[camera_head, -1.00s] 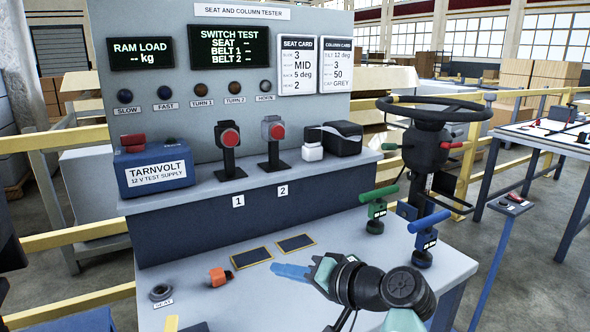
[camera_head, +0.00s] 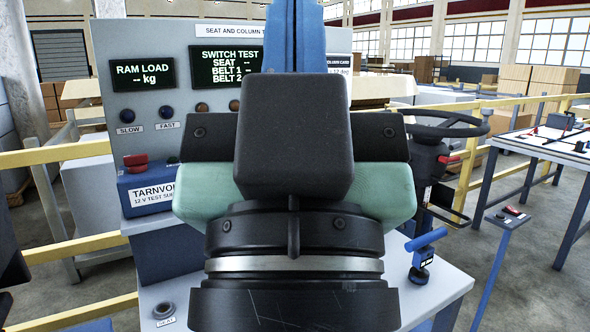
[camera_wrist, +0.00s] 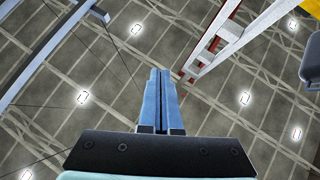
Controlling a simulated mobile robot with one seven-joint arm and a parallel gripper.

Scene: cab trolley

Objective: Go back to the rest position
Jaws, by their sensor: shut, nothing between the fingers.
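My gripper (camera_head: 295,35) is raised close in front of the head camera, its blue fingers pointing up and together. Its dark and pale green body covers the middle of the head view. In the wrist view the blue fingers (camera_wrist: 161,100) are shut with nothing between them, pointing toward the ceiling. My gripper touches nothing that I can see. It hides the middle of the tester panel, most of the shelf and much of the bench top.
The grey tester panel (camera_head: 150,80) stands behind my gripper, with the blue test supply (camera_head: 135,195) on its shelf. A black steering wheel (camera_head: 440,122) and a blue-handled lever (camera_head: 424,250) are at the right. A white and red beam (camera_wrist: 235,32) crosses overhead in the wrist view.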

